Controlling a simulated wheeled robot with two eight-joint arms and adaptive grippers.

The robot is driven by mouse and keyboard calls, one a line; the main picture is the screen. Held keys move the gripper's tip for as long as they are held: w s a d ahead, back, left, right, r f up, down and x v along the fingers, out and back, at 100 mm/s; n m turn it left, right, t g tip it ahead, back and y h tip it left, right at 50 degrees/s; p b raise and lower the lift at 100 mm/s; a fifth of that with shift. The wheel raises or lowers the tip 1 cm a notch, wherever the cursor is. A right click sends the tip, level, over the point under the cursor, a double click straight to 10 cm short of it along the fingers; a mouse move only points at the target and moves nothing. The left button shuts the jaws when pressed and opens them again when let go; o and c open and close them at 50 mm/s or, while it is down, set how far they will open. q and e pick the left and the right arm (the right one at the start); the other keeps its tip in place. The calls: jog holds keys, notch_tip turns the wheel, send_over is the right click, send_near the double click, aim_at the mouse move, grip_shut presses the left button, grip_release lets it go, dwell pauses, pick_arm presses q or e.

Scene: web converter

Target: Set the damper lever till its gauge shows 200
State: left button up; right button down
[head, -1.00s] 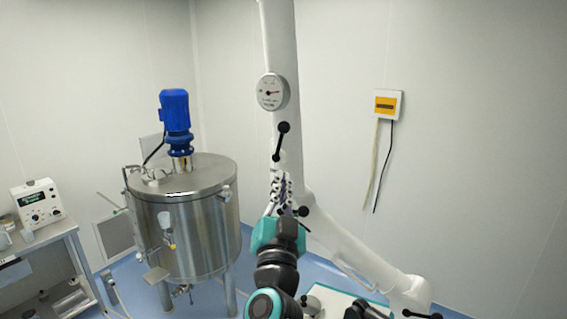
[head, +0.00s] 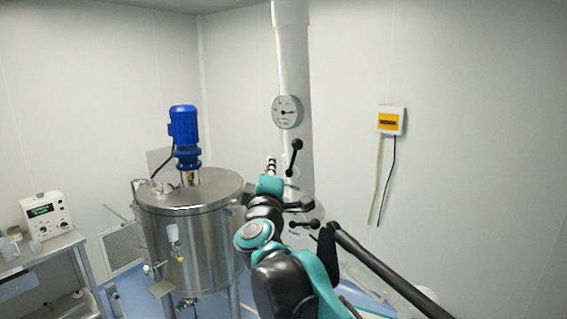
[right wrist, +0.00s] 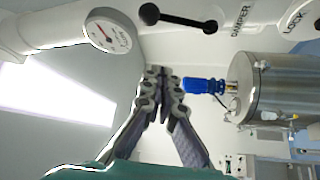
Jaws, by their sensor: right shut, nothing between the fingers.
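The damper lever (head: 294,157) is a black bar with a knob at each end on the white pipe, tilted with its upper end to the right. It also shows in the right wrist view (right wrist: 178,19), beside the DAMPER lettering. The round white gauge (head: 287,112) sits above it on the pipe; its red needle points right, its numbers too small to read. The gauge is also in the right wrist view (right wrist: 108,32). My right gripper (head: 271,163) is just left of the lever in the picture, apart from it; its fingertips (right wrist: 164,74) meet, empty. My left gripper is out of view.
More black-knobbed levers (head: 305,224) sit lower on the pipe, close to my right arm. A steel tank (head: 190,235) with a blue motor (head: 185,135) stands to the left. A yellow-and-white box (head: 391,120) hangs on the right wall.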

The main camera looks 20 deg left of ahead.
aim_at(293, 158)
jog(key=p+x, duration=0.3)
jog(key=x, duration=0.6)
jog(key=d, duration=0.1)
jog(key=d+f, duration=0.1)
jog(key=d, duration=0.1)
jog(key=d+f, duration=0.1)
jog(key=d, duration=0.1)
jog(key=shift+s, duration=0.3)
jog(key=shift+r, duration=0.1)
jog(key=shift+w+d, duration=0.1)
